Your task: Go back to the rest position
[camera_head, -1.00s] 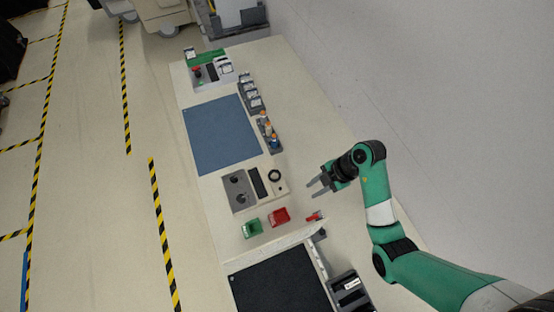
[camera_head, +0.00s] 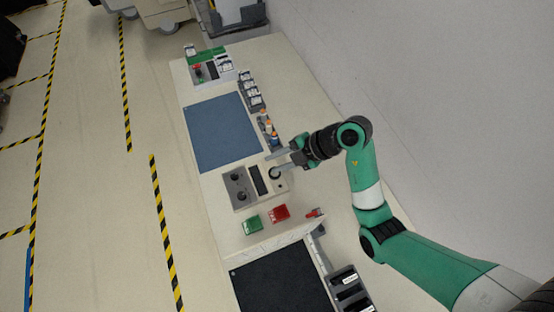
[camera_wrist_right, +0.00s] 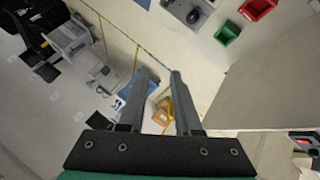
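My right gripper (camera_head: 269,166) is over the cart, above the grey fixture (camera_head: 240,188) and close to the lower right corner of the blue mat (camera_head: 222,132). Its two fingers point left and stand apart, with nothing visible between them. In the right wrist view, the gripper (camera_wrist_right: 160,74) also shows two separated fingers with floor behind them. My left arm and gripper are not in either view.
A green bin (camera_head: 252,224) and red bin (camera_head: 279,213) sit below the fixture. Small bottles (camera_head: 268,125) stand in a rack beside the mat. A dark mat (camera_head: 283,283) lies on the nearer cart. A wall is on the right; open floor is on the left.

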